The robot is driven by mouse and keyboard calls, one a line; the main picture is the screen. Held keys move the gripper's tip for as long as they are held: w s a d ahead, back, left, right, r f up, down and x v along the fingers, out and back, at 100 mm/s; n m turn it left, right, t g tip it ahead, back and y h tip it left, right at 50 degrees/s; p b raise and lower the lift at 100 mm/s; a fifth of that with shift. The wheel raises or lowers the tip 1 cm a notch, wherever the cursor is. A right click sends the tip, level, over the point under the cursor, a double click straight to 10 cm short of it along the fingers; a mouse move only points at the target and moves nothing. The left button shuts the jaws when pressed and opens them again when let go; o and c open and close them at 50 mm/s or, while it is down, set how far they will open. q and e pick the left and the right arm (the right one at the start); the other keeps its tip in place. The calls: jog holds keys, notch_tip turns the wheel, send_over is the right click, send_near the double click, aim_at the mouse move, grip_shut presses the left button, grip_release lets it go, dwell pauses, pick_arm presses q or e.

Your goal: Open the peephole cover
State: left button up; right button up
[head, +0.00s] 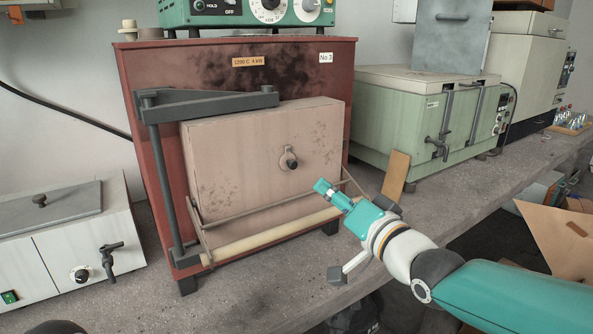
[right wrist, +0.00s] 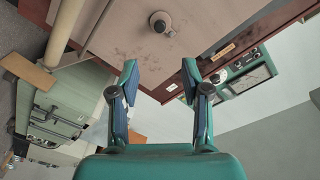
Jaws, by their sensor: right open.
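The peephole cover (head: 290,161) is a small dark round piece with a knob on the pale front door (head: 235,165) of the red furnace. It appears to hang over the peephole; whether any of the hole shows, I cannot tell. In the right wrist view the cover (right wrist: 161,22) is at the top middle, beyond the fingertips. My right gripper (head: 324,188) is in front of the door, below and right of the cover, and apart from it. Its two fingers (right wrist: 161,75) are spread with nothing between them.
A dark hinge arm (head: 210,104) and a pale horizontal bar (head: 275,236) frame the door. A green control box (head: 245,12) stands on top. A green oven (head: 420,115) is to the right, a white unit (head: 75,245) to the left. Open space lies before the door.

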aim_at(294, 166)
jog(key=p+x, duration=0.2)
jog(key=x, duration=1.2)
jog(key=shift+w+a+f+p, duration=0.1)
jog(key=shift+w+a+p, duration=0.1)
jog(key=shift+p, duration=0.1)
jog(key=shift+c, duration=0.3)
